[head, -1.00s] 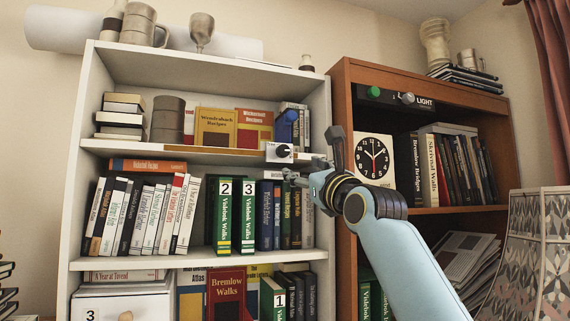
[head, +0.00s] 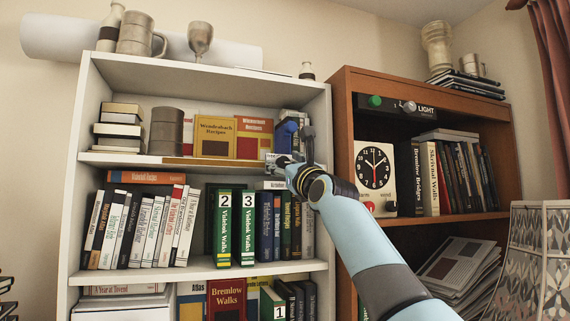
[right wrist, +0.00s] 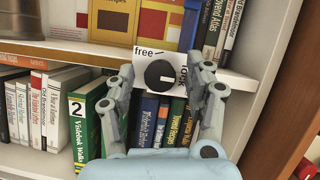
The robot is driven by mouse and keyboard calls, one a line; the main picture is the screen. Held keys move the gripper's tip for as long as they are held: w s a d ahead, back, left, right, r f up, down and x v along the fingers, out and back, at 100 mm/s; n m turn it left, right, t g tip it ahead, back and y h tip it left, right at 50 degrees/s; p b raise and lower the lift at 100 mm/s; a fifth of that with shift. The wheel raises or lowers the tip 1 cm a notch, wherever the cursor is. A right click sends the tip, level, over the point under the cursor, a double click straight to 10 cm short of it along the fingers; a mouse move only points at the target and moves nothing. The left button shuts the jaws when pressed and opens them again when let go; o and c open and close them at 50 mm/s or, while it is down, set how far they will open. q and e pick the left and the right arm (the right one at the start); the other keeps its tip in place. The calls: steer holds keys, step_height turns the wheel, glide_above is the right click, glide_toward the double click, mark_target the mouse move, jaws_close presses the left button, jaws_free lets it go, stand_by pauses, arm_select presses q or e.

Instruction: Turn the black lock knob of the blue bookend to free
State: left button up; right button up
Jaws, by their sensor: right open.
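The black lock knob (right wrist: 160,75) sits on a white plate (right wrist: 143,66) at the shelf edge. "free" is printed at its left, and a partly covered word is at its right. The knob's white mark points right, away from "free". The blue bookend (head: 286,128) stands on the shelf above the plate; a blue strip of it (right wrist: 188,28) shows in the right wrist view. My right gripper (right wrist: 162,82) is open, its fingers on either side of the knob; I cannot tell whether they touch it. In the head view, my right gripper (head: 291,153) hides the knob. My left gripper is out of view.
Green numbered books (head: 223,228) and other books stand on the shelf just below the knob. The white bookcase's right side wall (head: 322,180) is close to my right gripper. A brown cabinet (head: 343,110) with a clock stands to the right.

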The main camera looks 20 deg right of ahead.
jaws_close()
